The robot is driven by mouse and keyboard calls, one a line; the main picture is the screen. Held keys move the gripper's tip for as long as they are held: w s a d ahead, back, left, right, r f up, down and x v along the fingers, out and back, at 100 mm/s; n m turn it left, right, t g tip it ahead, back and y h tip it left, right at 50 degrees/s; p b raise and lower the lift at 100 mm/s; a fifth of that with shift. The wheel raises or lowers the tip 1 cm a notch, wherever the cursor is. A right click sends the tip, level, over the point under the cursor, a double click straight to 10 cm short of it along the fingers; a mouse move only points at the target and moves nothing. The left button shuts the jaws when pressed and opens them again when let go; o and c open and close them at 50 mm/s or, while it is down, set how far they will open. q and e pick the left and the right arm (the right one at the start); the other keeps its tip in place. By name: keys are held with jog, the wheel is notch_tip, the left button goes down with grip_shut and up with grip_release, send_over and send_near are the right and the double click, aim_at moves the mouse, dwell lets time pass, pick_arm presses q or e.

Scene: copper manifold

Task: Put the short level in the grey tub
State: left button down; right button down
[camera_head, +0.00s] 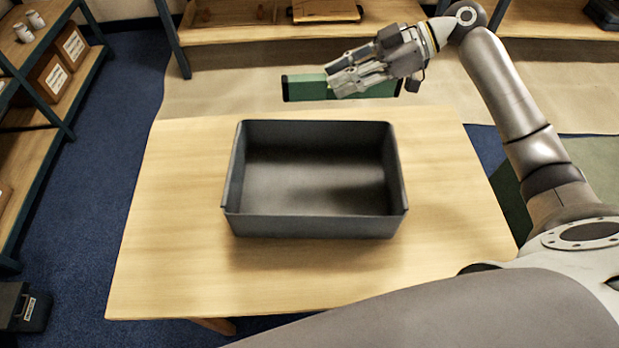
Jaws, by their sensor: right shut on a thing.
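The short level (306,88) is a green bar with dark end caps. My right gripper (347,78) is shut on it and holds it level in the air, beyond the far rim of the tub as seen in the head view. The gripper fingers cover part of the level's middle. The grey tub (316,227) stands on the wooden table and looks empty inside. My left gripper does not show in the head view.
The wooden table (165,245) is clear around the tub. Behind it are wooden shelves (270,33) with a tray and a board. A shelf rack (45,115) with labelled boxes stands at the left. A dark case (25,308) sits on the floor at lower left.

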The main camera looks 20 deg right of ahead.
jog(key=s+a+f+p, duration=0.4)
jog(key=s+a+f, duration=0.2)
jog(key=a+f, duration=0.5)
jog(key=shift+s+a+f, duration=0.15)
jog(key=shift+s+f, duration=0.15)
jog(key=shift+f, duration=0.45)
jog(key=shift+f+b, duration=0.65)
jog(key=shift+b, duration=0.1)
jog(key=c, duration=1.3)
grip_release()
jog(key=shift+r, duration=0.15)
jog(key=v, duration=1.2)
jog(key=shift+r+b, duration=0.35)
jog(key=shift+r, duration=0.2)
